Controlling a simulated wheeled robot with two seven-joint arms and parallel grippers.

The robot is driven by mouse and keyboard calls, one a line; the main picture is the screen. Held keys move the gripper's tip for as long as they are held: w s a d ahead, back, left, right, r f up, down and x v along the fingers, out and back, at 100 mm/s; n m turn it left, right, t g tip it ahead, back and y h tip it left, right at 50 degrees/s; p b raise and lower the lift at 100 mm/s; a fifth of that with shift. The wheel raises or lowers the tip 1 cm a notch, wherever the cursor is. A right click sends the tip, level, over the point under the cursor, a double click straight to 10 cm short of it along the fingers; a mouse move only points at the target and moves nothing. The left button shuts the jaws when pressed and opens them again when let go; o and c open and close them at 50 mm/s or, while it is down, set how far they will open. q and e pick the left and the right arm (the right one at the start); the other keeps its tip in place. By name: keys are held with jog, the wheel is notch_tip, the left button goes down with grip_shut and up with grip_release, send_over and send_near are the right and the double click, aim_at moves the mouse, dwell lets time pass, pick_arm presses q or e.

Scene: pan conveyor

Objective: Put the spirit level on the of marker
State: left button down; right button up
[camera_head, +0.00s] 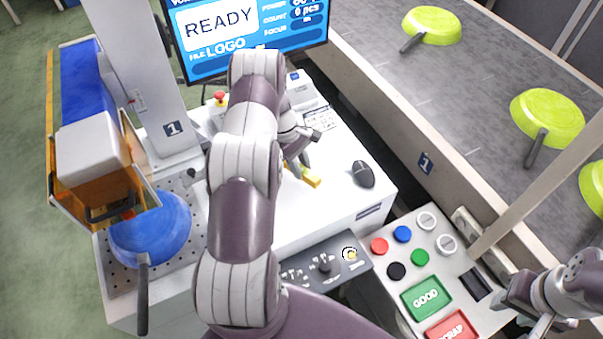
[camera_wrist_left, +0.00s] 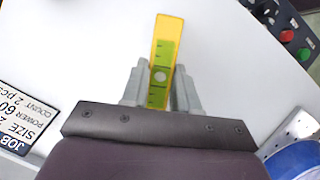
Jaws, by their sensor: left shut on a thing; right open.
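The spirit level (camera_wrist_left: 167,45) is a small yellow bar with a green window, between the fingers of my left gripper (camera_wrist_left: 161,92) in the wrist view. In the head view its yellow end (camera_head: 312,181) shows below my left gripper (camera_head: 298,165), over the white top of the marker (camera_head: 335,205). My left gripper is shut on it; I cannot tell whether it touches the top. My left arm hides much of the marker. My right gripper (camera_head: 532,316) is open and empty at the lower right, near the button panel.
A blue pan (camera_head: 160,228) sits under the marker's head at left. A black mouse (camera_head: 363,174) lies on the white top, right of the level. A button panel (camera_head: 398,299) stands front right. A conveyor (camera_head: 450,110) with green pans runs behind it.

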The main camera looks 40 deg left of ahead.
pick_arm(q)
jog(key=f, duration=0.2)
jog(key=f+p, duration=0.1)
jog(key=shift+d+f, duration=0.25)
jog(key=shift+f, duration=0.45)
jog(key=c, duration=0.8)
grip_release()
jog(key=shift+c, duration=0.2)
jog(key=shift+r, duration=0.1)
